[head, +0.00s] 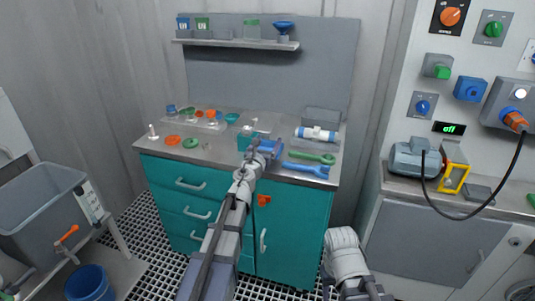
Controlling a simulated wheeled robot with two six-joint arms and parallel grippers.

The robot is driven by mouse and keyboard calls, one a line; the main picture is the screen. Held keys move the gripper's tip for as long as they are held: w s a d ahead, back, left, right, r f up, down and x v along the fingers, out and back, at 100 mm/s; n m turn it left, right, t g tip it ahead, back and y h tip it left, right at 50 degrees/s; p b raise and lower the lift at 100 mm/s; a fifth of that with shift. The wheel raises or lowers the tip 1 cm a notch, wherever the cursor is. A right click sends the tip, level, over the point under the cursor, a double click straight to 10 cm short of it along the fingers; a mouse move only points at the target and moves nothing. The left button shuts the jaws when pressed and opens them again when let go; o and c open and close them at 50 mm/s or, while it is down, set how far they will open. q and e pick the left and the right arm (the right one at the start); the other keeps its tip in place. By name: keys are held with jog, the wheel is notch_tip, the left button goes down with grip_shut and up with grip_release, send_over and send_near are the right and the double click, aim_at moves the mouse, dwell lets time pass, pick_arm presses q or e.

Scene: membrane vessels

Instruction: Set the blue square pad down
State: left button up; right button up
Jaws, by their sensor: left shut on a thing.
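My left gripper (260,150) reaches over the front part of the steel worktop and is shut on the blue square pad (271,146). The pad shows as a small blue shape at the fingertips, partly hidden by the gripper. I cannot tell whether the pad touches the worktop (222,153) or is just above it. Of my right arm only some links show at the bottom; its gripper is not in view.
A blue wrench (306,169), a green wrench (314,157) and a blue-and-white cylinder (316,134) lie right of the pad. Orange (172,141) and green (190,143) rings lie to the left. A shelf (236,43) with small vessels hangs behind.

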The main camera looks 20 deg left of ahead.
pick_arm(q)
jog(key=shift+f+b, duration=1.45)
jog(key=shift+f, duration=0.3)
jog(key=shift+f, duration=0.15)
jog(key=o, duration=1.2)
jog(key=shift+o, duration=0.2)
jog(key=shift+r, duration=0.2)
